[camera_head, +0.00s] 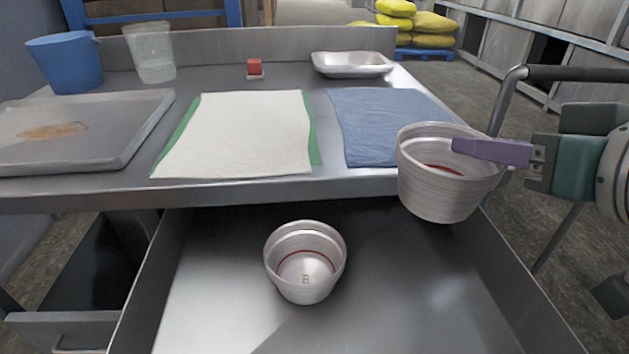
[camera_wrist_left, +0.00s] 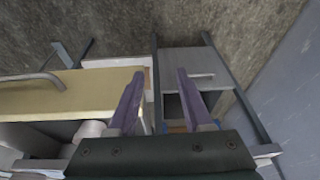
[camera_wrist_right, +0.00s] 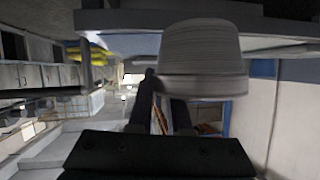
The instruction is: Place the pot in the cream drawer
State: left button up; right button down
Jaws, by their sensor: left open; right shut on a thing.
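My right gripper (camera_head: 460,150) is shut on the rim of a ribbed white pot (camera_head: 430,190). The pot is upright, above the right side of an open drawer (camera_head: 400,300), near the counter's front edge. It also shows in the right wrist view (camera_wrist_right: 203,60). A second, similar pot (camera_head: 305,265) stands upright inside the drawer, left of the held one. The drawer's inside looks grey in the head view; a cream drawer front (camera_wrist_left: 80,92) with a handle shows in the left wrist view. My left gripper (camera_wrist_left: 159,80) is open and empty, outside the head view.
A white cloth (camera_head: 245,135) and a blue cloth (camera_head: 385,115) lie on the counter, with a tray (camera_head: 120,135) at left. A blue bucket (camera_head: 65,65), clear container (camera_head: 152,52) and metal dish (camera_head: 350,64) stand behind. The drawer's right part is clear.

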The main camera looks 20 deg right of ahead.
notch_tip(320, 180, down, 14)
jog(key=b, duration=0.5)
jog(key=shift+a+r+b, duration=0.1)
jog(key=shift+b, duration=0.25)
jog(key=w, duration=0.4)
jog(key=shift+r, duration=0.3)
jog(key=shift+w+d, duration=0.2)
jog(key=shift+w, duration=0.4)
jog(key=b+x, duration=0.1)
jog(key=x, duration=0.2)
jog(key=shift+w+b, duration=0.2)
jog(key=shift+b, duration=0.15)
jog(key=shift+s, duration=0.2)
jog(key=shift+f, duration=0.2)
jog(key=c, duration=0.8)
grip_release()
jog(key=shift+c, duration=0.2)
